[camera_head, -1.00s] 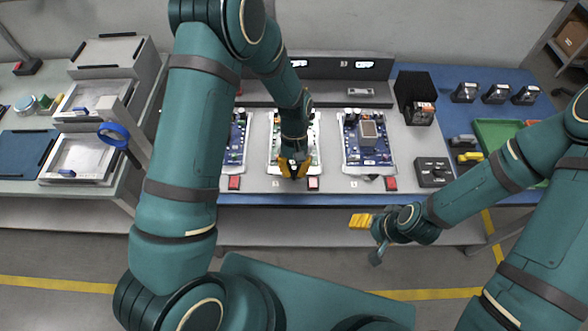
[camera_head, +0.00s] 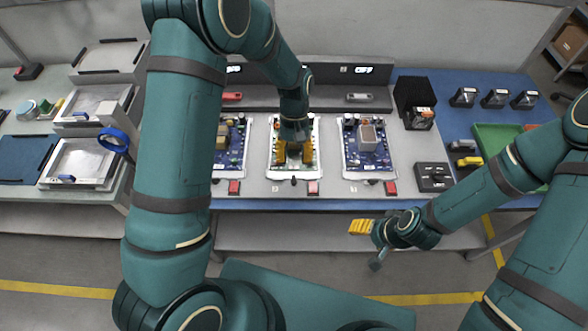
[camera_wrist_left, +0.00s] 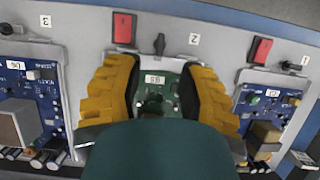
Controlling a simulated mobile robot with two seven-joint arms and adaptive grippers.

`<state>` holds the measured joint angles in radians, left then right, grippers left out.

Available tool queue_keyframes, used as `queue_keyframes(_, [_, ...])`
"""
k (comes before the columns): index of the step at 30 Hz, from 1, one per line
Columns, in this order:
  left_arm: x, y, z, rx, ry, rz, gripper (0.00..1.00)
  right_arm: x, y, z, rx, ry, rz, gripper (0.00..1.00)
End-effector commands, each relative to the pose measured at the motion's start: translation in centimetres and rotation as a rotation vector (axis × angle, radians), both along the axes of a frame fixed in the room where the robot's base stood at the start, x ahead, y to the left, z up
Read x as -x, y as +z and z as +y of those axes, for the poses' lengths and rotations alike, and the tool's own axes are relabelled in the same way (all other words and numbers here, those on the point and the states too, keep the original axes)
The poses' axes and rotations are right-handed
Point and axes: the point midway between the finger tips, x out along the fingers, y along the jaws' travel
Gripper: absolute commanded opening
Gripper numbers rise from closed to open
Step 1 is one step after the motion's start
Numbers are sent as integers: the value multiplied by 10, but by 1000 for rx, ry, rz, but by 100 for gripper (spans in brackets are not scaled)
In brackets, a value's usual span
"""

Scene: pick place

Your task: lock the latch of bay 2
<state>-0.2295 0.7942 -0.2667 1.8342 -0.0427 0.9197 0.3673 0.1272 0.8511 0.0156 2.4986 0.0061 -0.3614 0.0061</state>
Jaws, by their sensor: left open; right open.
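The bay 2 board (camera_head: 272,160), green in a white tray, is the middle of three boards on the bench. At its front edge stands a small black lever (camera_head: 293,181), which looks like the latch, beside a red block (camera_head: 313,187). In the left wrist view the lever (camera_wrist_left: 159,43) stands near the label 2. My left gripper (camera_head: 295,152) is open over the board, its yellow fingers apart with nothing between them; the lever is beyond its fingertips, untouched. My wrist hides part of the board. My right gripper (camera_head: 362,226) hangs in front of the bench, away from the boards.
A blue board with a grey block (camera_head: 367,137) lies right, another blue board (camera_head: 233,160) left, each with a red block in front. Behind are a red handle (camera_head: 232,97) and a grey handle (camera_head: 360,97). A black switch box (camera_head: 434,177) stands right.

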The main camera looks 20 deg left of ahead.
Motion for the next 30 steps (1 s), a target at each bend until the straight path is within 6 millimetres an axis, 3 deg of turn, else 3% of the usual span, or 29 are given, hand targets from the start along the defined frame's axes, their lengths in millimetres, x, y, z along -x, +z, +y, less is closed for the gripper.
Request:
queue_keyframes(3, [-10,22,2,1,1,-4,38,0,0,0,0,0,0,66])
queue_keyframes(10, [-19,46,5,0,0,-1,38,0,0,0,0,0,0,66])
queue_keyframes(30, [-20,51,6,-1,0,1,38,0,0,0,0,0,0,66])
